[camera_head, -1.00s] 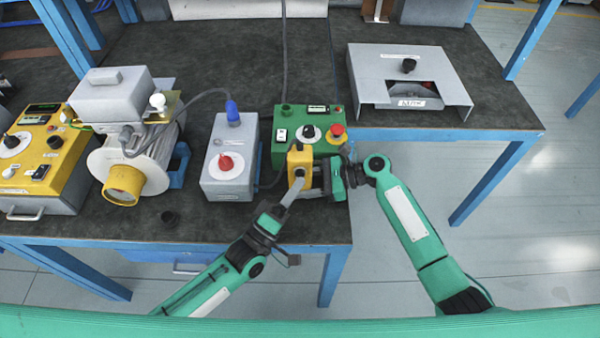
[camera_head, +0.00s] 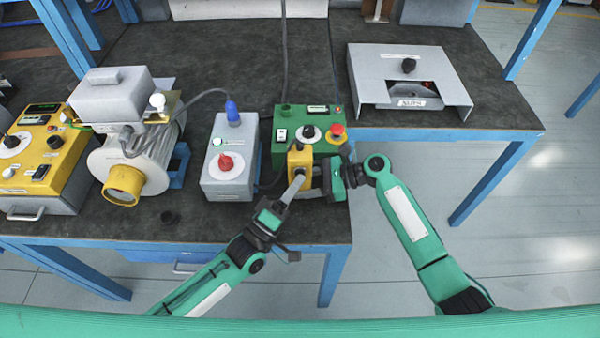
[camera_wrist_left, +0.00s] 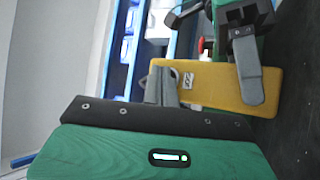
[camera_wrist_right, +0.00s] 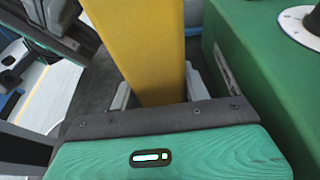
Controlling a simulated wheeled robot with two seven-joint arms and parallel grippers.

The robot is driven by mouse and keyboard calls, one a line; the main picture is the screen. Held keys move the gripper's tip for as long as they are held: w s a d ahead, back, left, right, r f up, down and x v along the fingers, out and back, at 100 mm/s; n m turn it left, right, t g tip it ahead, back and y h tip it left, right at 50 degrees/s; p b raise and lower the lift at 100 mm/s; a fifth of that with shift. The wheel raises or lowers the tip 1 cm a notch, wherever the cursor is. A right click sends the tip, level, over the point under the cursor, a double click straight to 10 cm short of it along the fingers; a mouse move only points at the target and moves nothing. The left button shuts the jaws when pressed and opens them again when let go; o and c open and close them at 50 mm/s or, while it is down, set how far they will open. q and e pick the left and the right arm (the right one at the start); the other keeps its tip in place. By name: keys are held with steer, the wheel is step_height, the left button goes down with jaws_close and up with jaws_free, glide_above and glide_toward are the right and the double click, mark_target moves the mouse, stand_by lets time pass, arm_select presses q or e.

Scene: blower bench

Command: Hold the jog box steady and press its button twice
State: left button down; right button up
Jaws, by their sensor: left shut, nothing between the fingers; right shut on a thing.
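The jog box is a yellow box (camera_head: 299,158) in front of the green control box. It fills the top middle of the right wrist view (camera_wrist_right: 140,45) and lies sideways in the left wrist view (camera_wrist_left: 215,82). My right gripper (camera_head: 316,178) is shut on it, with a grey finger (camera_wrist_left: 248,65) across its face. My left gripper (camera_head: 297,185) is shut and empty, its fingertips at the lower part of the box's face. In the left wrist view its fingers (camera_wrist_left: 160,85) overlap the box's end and hide the button. I cannot tell whether they touch it.
The green control box (camera_head: 293,120) with a red knob stands behind. A grey box with a red switch (camera_head: 228,170) stands to its left, then a motor and a yellow panel (camera_head: 33,150). A grey guard box (camera_head: 405,65) is at the right. Bare mat lies in front.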

stand_by(0.4)
arm_select(q)
steer(key=shift+s, duration=0.75)
steer(key=s, duration=0.5)
stand_by(1.0)
arm_select(e)
steer(key=o, duration=0.9)
steer(key=shift+c, duration=0.2)
steer(key=shift+d, duration=0.15)
steer(key=v, duration=1.2)
